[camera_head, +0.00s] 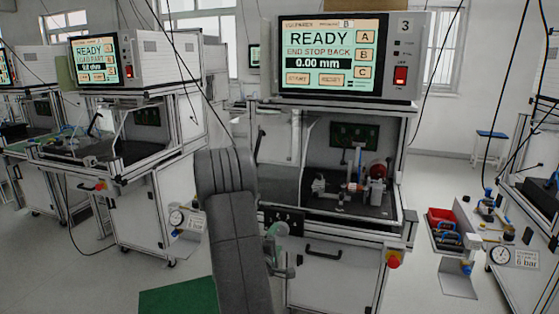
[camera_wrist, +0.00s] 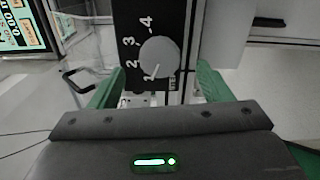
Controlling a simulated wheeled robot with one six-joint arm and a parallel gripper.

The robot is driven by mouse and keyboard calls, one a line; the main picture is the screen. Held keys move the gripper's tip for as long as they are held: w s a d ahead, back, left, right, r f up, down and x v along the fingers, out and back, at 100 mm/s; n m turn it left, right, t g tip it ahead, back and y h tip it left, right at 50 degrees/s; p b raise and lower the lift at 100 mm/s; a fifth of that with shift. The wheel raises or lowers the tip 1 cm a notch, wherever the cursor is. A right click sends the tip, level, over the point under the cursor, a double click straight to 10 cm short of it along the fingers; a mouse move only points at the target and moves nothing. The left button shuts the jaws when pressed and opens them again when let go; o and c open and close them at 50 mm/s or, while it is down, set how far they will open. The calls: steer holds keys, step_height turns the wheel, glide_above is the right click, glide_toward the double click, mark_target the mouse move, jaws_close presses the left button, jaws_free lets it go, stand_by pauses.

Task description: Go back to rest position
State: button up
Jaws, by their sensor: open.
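My gripper (camera_wrist: 159,86) is open, with one green finger on each side in the wrist view. A round grey knob (camera_wrist: 160,57) shows between and beyond the fingers, on a black panel (camera_wrist: 123,15) marked 1 to 4. I see nothing held between the fingers; whether they touch the panel I cannot tell. In the head view my gripper (camera_head: 277,244) is a small greenish shape beside the front of test station 3 (camera_head: 345,254), just below its dark knob panel (camera_head: 285,218). My grey arm hides part of the station's left side.
Station 3's screen (camera_head: 330,55) reads READY, END STOP BACK, 0.00 mm. A red emergency button (camera_head: 393,261) sits at its front right. Another station (camera_head: 150,208) stands left. A red bin (camera_head: 440,217) and a 6 bar gauge (camera_head: 500,256) are at right. Floor shows between stations.

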mark_target(280, 232)
steer(key=v, duration=1.1)
steer(key=x, duration=1.4)
steer(key=shift+s, duration=0.1)
steer(key=shift+f+m, duration=0.2)
steer(key=shift+m, duration=0.1)
steer(key=shift+r+m+b, duration=0.1)
steer(key=shift+m+b, duration=0.45)
steer(key=shift+m, duration=0.25)
steer(key=m+b, duration=0.1)
steer(key=m, duration=0.1)
steer(key=shift+m, duration=0.3)
steer(key=m+b, duration=0.2)
steer(key=m, duration=0.2)
steer(key=m+b, duration=0.4)
steer(key=m, duration=0.2)
steer(key=shift+m, duration=0.3)
steer(key=shift+m+b, duration=0.7)
steer(key=shift+m, duration=0.6)
